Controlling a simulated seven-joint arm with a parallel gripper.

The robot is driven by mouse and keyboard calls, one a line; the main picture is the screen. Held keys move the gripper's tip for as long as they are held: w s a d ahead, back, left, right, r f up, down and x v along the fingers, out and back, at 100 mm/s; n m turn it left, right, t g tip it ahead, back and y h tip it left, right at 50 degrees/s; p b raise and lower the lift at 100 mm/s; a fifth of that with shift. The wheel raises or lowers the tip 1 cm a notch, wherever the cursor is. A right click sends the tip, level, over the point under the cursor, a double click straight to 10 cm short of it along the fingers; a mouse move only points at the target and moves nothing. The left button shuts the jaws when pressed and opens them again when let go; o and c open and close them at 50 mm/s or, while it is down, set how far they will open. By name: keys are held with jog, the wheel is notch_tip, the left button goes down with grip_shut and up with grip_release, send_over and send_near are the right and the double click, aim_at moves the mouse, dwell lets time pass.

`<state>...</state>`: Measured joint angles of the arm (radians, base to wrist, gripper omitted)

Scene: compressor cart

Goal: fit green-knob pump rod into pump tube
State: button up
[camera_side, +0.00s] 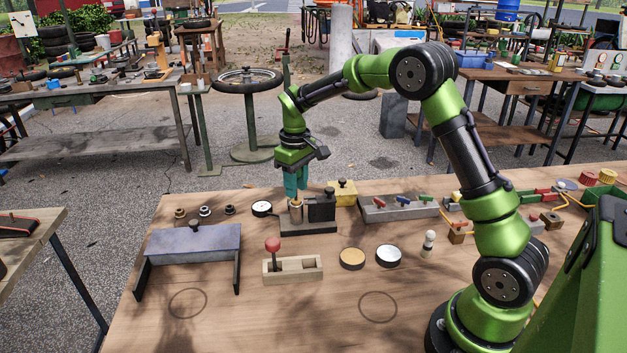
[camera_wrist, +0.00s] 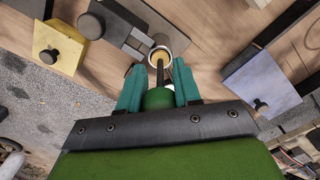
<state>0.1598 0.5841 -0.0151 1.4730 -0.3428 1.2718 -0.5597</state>
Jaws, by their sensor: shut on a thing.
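My gripper (camera_side: 296,182) points straight down over the pump at the far middle of the wooden table. In the wrist view its teal fingers (camera_wrist: 158,88) are shut on the green knob (camera_wrist: 158,99) of the pump rod. The dark rod (camera_wrist: 160,72) runs from the knob toward the round mouth of the pump tube (camera_wrist: 160,55). The rod's end overlaps the mouth in that view; I cannot tell how deep it is in. In the side view the tube (camera_side: 296,213) stands upright on a dark base right under my fingers, which hide the knob and rod.
A black block (camera_side: 321,208) stands close right of the tube, with a yellow box (camera_side: 343,193) behind it. A white-faced gauge (camera_side: 262,208) is at left. A blue-grey lidded bench (camera_side: 195,243) and a red-knobbed lever (camera_side: 273,246) are nearer.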

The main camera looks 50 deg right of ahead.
jog(key=shift+f, duration=1.2)
jog(key=o, duration=1.1)
jog(key=shift+d, duration=0.1)
notch_tip(320, 180, up, 17)
jog(key=shift+r, duration=0.1)
jog(key=s+a+m+t, duration=0.1)
jog(key=s+a, duration=0.3)
jog(key=s, duration=0.4)
jog(key=s+a+m+t+y, duration=0.1)
jog(key=s+a+m+t, duration=0.1)
jog(key=s, duration=0.6)
jog(key=s+a+f+m+t+y, duration=0.1)
jog(key=s+a+t, duration=0.3)
jog(key=s, duration=0.4)
jog(key=shift+a+f, duration=0.1)
jog(key=shift+a, duration=0.7)
